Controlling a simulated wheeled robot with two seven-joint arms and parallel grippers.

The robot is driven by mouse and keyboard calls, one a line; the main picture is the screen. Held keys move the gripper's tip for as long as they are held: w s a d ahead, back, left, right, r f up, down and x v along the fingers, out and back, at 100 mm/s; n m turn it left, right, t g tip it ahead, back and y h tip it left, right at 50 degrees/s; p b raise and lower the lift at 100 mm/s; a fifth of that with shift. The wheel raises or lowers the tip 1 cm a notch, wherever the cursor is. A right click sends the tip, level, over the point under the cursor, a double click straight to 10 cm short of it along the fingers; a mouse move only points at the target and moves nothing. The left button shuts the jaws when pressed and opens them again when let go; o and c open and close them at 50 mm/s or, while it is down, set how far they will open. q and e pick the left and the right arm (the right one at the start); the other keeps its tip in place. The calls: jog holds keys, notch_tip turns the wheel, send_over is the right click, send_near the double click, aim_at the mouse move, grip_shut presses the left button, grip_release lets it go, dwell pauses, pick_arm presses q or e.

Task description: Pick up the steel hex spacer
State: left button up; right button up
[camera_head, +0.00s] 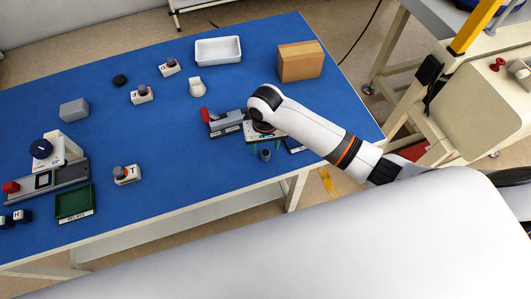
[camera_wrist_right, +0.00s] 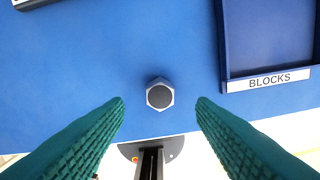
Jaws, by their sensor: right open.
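The steel hex spacer (camera_wrist_right: 160,94) stands on the blue table, seen from above as a grey hexagon with a dark round centre. In the head view the spacer (camera_head: 265,155) shows as a small dark upright piece near the table's front edge. My right gripper (camera_wrist_right: 160,104) is open, with its green ribbed fingers apart. In the wrist view the spacer lies between and slightly beyond the fingertips, touching neither. In the head view my right gripper (camera_head: 266,146) is just above and behind the spacer, partly hidden by my wrist. My left gripper is not in view.
A blue tray labelled BLOCKS (camera_wrist_right: 265,81) lies right of the spacer. A grey fixture with a red part (camera_head: 225,125) sits close left. A white tray (camera_head: 218,51), a brown box (camera_head: 300,61) and a green RELAYS tray (camera_head: 74,202) stand farther off.

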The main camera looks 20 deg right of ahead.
aim_at(266, 152)
notch_tip(266, 152, down, 5)
jog(key=shift+w+f+p, duration=0.1)
jog(key=shift+f+p, duration=0.05)
jog(key=shift+p, duration=0.25)
grip_shut()
